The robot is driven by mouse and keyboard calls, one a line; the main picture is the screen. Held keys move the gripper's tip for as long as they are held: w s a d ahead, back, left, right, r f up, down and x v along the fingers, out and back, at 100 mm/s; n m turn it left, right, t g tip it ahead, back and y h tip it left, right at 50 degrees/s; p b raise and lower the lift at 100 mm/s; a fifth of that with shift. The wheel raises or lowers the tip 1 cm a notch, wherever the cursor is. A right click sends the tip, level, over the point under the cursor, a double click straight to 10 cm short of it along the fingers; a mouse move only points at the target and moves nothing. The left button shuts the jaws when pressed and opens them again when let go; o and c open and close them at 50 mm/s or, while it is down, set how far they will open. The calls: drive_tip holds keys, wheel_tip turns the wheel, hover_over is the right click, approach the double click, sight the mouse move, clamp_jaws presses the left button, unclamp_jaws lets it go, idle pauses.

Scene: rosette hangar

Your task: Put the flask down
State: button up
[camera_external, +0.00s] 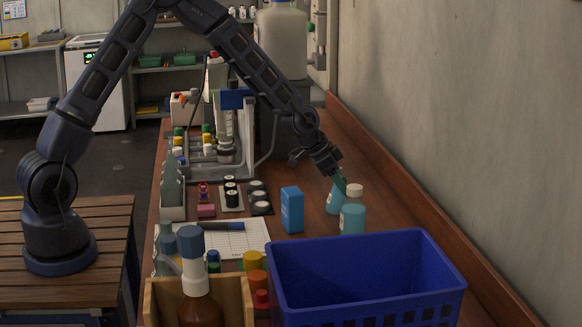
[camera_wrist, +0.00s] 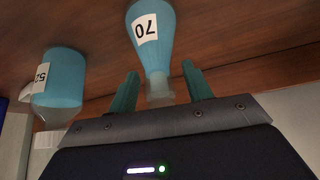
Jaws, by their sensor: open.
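The flask (camera_wrist: 152,48), blue with a white label reading 70, is in the wrist view with its clear neck between my two teal fingers. In the external view the flask (camera_external: 334,202) is on the wooden bench, partly hidden behind a blue bottle. My gripper (camera_wrist: 161,70) is open, one finger on each side of the neck, with gaps visible. In the external view my gripper (camera_external: 339,180) reaches down to the flask's top from the upper left.
The capped blue bottle (camera_external: 352,219) stands close by, nearer the camera; in the wrist view this bottle (camera_wrist: 59,82) is at left. A blue box (camera_external: 292,210) stands to the left. A blue crate (camera_external: 365,300) is in front. The wall edge runs along the right.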

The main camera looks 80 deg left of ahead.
drive_tip(key=v, duration=1)
drive_tip(key=s+d+r+g+y, duration=0.1)
drive_tip(key=s+d+r, duration=0.5)
drive_tip(key=s+r, duration=0.4)
drive_tip(key=s+d+r+g+y, duration=0.1)
drive_tip(key=s+d+r, duration=0.55)
drive_tip(key=s, duration=0.45)
drive_tip(key=s+d+r+n, duration=0.1)
drive_tip(key=s+r, duration=0.1)
drive_tip(key=s, duration=1)
drive_tip(key=s+d+r+h, duration=0.1)
drive_tip(key=s+d+r, duration=0.1)
drive_tip(key=s, duration=1.1)
drive_tip(key=shift+s+d+r+n, duration=0.2)
drive_tip(key=shift+d+n, duration=0.1)
drive_tip(key=shift+n, duration=0.1)
